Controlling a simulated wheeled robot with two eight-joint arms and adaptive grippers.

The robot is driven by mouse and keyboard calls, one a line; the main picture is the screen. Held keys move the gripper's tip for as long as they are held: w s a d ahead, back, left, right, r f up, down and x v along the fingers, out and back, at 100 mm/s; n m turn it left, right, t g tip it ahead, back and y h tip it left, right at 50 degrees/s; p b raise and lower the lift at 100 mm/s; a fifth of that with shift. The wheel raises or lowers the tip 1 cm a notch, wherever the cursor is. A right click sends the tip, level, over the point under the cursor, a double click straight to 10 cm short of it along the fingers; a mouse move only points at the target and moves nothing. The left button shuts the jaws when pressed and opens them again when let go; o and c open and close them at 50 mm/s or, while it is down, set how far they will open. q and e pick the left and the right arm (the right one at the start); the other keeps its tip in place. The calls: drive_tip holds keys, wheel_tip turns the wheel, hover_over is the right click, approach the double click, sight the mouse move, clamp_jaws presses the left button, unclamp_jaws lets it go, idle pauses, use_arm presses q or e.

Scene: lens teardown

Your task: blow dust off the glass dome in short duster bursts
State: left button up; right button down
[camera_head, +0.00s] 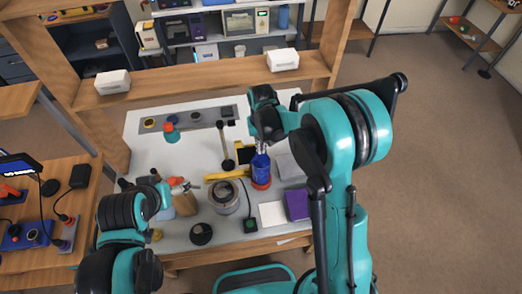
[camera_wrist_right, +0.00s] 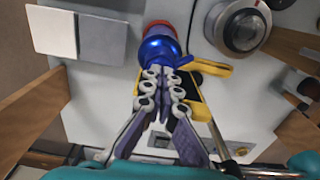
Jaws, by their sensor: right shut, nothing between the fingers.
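A blue can with a red base (camera_head: 261,171), which may be the duster, stands on the worktable. My right gripper (camera_head: 262,147) is above it, pointing down. In the right wrist view the fingers (camera_wrist_right: 165,74) are together, with nothing between them, and their tips overlap the shiny blue top (camera_wrist_right: 157,46). I cannot tell if they touch it. A round metal-rimmed piece with a dark centre (camera_head: 223,193), perhaps the glass dome, stands left of the can. It also shows in the right wrist view (camera_wrist_right: 243,29). My left arm is at lower left; its fingers are not clear.
A yellow tool (camera_head: 226,174) lies close to the can. A purple block (camera_head: 297,204) and a white square (camera_head: 272,214) lie at the front right. Bottles (camera_head: 184,201) stand near my left arm. A wooden beam (camera_head: 205,79) crosses behind the table.

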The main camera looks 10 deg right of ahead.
drive_tip(key=shift+r+p, duration=0.85)
drive_tip(key=shift+r, duration=0.65)
drive_tip(key=shift+f, duration=0.15)
idle(2.6)
drive_tip(key=shift+f+b, duration=1.5)
drive_tip(key=shift+r, duration=0.25)
drive_tip(key=shift+r+p, duration=0.9)
drive_tip(key=shift+r, duration=0.5)
idle(0.6)
